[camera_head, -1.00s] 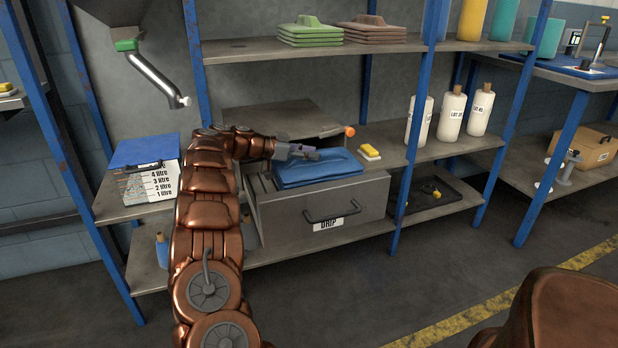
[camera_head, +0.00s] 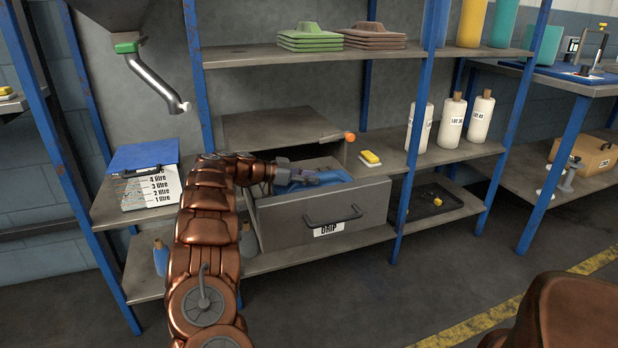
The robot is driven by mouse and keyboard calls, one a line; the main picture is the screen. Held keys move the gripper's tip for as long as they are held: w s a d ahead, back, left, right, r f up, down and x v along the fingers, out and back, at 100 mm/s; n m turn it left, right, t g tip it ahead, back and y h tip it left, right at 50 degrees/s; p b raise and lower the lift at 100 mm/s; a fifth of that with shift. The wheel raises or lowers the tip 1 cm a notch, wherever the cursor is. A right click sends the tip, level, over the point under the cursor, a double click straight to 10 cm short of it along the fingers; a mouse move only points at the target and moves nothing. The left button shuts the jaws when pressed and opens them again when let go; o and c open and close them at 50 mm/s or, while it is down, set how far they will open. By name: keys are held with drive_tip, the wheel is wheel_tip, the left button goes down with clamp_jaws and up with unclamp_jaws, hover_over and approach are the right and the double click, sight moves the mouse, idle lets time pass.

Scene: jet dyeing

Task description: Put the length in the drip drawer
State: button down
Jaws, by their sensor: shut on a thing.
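The drip drawer (camera_head: 283,224) is pulled out from the shelf unit, with a dark handle and a "DRIP" label on its front. The length (camera_head: 335,177) is a blue folded cloth, now low inside the drawer, its lower part hidden behind the drawer front. My gripper (camera_head: 306,179) is at the left part of the cloth, shut on it, reaching over the drawer's left side. The fingertips are small and partly hidden against the cloth.
A blue-lidded measuring container (camera_head: 146,172) stands left of my arm. Blue uprights (camera_head: 408,180) flank the drawer.

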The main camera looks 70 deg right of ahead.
drive_tip(key=c, duration=0.8)
unclamp_jaws()
drive_tip(key=shift+w+a+r, duration=0.1)
drive_tip(key=shift+a+r, duration=0.05)
drive_tip(key=shift+r, duration=0.1)
drive_tip(key=p+v, duration=0.3)
drive_tip(key=v, duration=0.8)
drive_tip(key=shift+w+a+p, duration=0.2)
drive_tip(key=shift+w+p, duration=0.1)
drive_tip(key=shift+w, duration=0.05)
drive_tip(key=shift+r, duration=0.15)
